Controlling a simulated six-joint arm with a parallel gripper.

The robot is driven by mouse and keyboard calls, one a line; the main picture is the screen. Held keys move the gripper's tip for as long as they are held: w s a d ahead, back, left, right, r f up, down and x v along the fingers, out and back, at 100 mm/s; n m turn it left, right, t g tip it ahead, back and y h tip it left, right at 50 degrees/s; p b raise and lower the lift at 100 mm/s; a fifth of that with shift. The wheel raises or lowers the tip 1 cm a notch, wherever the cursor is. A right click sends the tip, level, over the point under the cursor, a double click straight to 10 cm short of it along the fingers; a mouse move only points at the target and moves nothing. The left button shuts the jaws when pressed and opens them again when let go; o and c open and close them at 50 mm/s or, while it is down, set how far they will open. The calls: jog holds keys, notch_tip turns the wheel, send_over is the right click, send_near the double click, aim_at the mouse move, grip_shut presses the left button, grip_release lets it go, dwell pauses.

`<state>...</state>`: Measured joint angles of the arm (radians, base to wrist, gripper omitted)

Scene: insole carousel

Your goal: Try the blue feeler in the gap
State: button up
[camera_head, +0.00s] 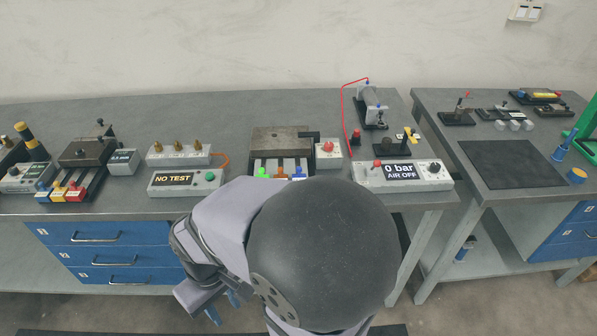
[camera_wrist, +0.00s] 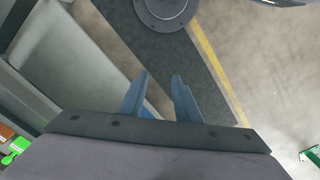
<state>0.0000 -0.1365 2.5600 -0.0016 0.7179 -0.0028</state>
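A small blue-tabbed piece (camera_head: 299,172), possibly the blue feeler, lies at the right of a fixture with a dark metal block (camera_head: 283,139) on the middle bench. Green (camera_head: 263,172) and orange (camera_head: 281,174) tabbed pieces lie beside it. My arm partly hides the fixture's front. I cannot make out the gap. My gripper (camera_head: 222,306) is low in front of the bench, well away from the fixture; in the wrist view its blue fingers (camera_wrist: 161,77) are apart with nothing between them. A green tab (camera_wrist: 18,146) shows at the wrist view's lower left.
Another fixture with blue, yellow and red blocks (camera_head: 58,190) stands at the left. A "NO TEST" box (camera_head: 186,181) and a "0 bar" air box (camera_head: 402,175) flank the middle fixture. A second bench (camera_head: 450,155) stands right. Blue drawers (camera_head: 105,248) lie below the left bench.

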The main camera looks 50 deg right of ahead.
jog(key=shift+o, duration=0.3)
jog(key=w+d+f+m+t+h+b, duration=0.15)
jog(key=w+d+t, duration=0.25)
jog(key=w+d, duration=0.55)
jog(key=w+d+m+t+h+b, duration=0.1)
jog(key=w+d+t+h+b, duration=0.4)
jog(key=d, duration=0.8)
jog(key=d+r+t, duration=0.1)
jog(key=d, duration=0.2)
jog(key=d+r+t, duration=0.1)
jog(key=d, duration=0.3)
jog(key=d+r+t+y+b, duration=0.1)
jog(key=d, duration=0.2)
jog(key=shift+w+d+r, duration=0.1)
jog(key=shift+w+d, duration=0.2)
jog(key=shift+w, duration=0.1)
jog(key=s+d+t+b, duration=0.1)
jog(key=s+d+m+t+b, duration=0.1)
jog(key=s+d+b, duration=0.1)
jog(key=s+d+t+h+b, duration=0.1)
jog(key=t+b, duration=0.1)
jog(key=shift+s+d+f, duration=0.15)
jog(key=shift+s+f, duration=0.2)
jog(key=shift+s, duration=0.05)
jog(key=shift+s+d+m+t+b, duration=0.15)
jog(key=shift+s+m+t+b, duration=0.15)
jog(key=shift+s+m+b, duration=0.3)
jog(key=shift+r, duration=0.1)
jog(key=shift+w, duration=0.1)
